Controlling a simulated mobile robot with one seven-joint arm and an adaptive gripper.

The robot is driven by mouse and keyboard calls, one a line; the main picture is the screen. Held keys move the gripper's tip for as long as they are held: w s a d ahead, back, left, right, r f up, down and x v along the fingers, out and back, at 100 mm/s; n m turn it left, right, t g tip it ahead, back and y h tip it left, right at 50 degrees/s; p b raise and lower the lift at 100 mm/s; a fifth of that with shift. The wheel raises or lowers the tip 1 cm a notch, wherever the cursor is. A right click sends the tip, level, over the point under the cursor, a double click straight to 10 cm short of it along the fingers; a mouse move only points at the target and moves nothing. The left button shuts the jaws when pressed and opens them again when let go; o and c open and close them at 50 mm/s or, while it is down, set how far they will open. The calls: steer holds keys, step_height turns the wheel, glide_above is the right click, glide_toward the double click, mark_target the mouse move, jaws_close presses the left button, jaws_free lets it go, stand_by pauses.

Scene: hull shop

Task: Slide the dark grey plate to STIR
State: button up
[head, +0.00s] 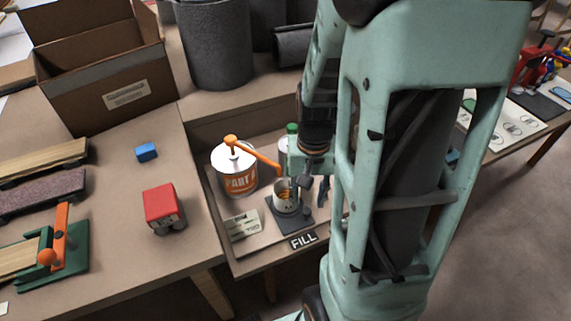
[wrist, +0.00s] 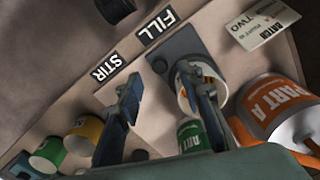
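The dark grey plate (head: 301,221) lies in the recessed tray by the FILL label (head: 303,240). A small white cup (head: 287,199) stands on it. The wrist view also shows the plate (wrist: 172,52) beside FILL (wrist: 156,24), with the STIR label (wrist: 109,68) further along the same edge. My gripper (wrist: 158,77) is open, with its fingers apart. One finger overlaps the cup (wrist: 209,84) in the wrist view; whether it touches cannot be told. In the head view my gripper (head: 314,189) is beside the plate, partly hidden by my arm, which also hides STIR.
An orange-and-white PART A pump tub (head: 239,181) stands behind the plate. A BATCH TWO card (head: 242,225) lies left of it. A green-topped container (wrist: 190,136) is close to my fingers. Yellow (wrist: 86,131) and green (wrist: 50,151) cups stand beyond STIR.

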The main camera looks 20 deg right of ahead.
mark_target(307, 211)
steer(key=shift+f+b, duration=0.55)
steer(key=shift+f, duration=1.75)
jaws_close()
